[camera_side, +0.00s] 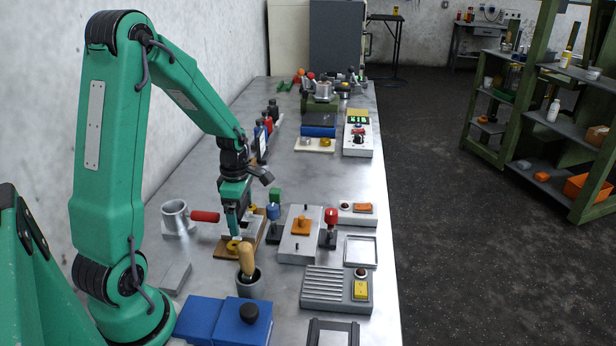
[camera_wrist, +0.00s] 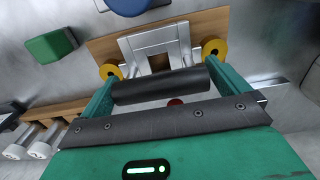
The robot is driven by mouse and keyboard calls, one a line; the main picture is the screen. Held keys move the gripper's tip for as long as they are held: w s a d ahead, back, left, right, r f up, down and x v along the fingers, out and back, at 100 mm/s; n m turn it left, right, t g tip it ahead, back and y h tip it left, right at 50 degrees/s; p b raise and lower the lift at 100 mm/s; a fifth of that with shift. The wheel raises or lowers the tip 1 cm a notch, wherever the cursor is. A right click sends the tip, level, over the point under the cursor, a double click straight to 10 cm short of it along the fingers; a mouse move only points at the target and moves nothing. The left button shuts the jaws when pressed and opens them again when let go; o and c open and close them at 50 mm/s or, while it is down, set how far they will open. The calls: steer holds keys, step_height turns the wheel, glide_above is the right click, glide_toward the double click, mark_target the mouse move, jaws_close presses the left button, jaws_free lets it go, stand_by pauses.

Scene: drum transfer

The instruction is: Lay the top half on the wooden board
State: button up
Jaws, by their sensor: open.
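The wooden board (camera_wrist: 207,22) lies flat on the metal bench; part of it shows below my gripper in the side view (camera_side: 221,247). A silver metal piece (camera_wrist: 128,47) with a square opening sits on it, with yellow round knobs (camera_wrist: 215,48) at its sides. I cannot tell whether this piece is the top half. My gripper (camera_side: 236,234) is open, pointing down close over the board. In the wrist view its green fingers stand apart on either side of a dark cylinder (camera_wrist: 160,86), which hides part of the metal piece. Contact is unclear.
A metal cup with a red handle (camera_side: 205,216) is left of the board, and a wooden-handled tool (camera_side: 246,262) stands in a cup in front. A green block (camera_wrist: 52,45) and a grey fixture with an orange knob (camera_side: 301,245) are nearby. Blue boxes (camera_side: 200,319) are closer.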

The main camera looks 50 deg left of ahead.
step_height(320, 180, up, 12)
stand_by(0.6)
stand_by(0.5)
steer(key=s+d+r+m+t, duration=0.2)
steer(key=s+d+r+m, duration=0.2)
steer(key=d+m, duration=0.5)
steer(key=s+d+r+m+t, duration=0.3)
steer(key=d+m, duration=0.6)
steer(key=m, duration=0.9)
steer(key=shift+s+d+r+t, duration=0.2)
steer(key=shift+s+r+t, duration=0.1)
steer(key=shift+s+r, duration=0.5)
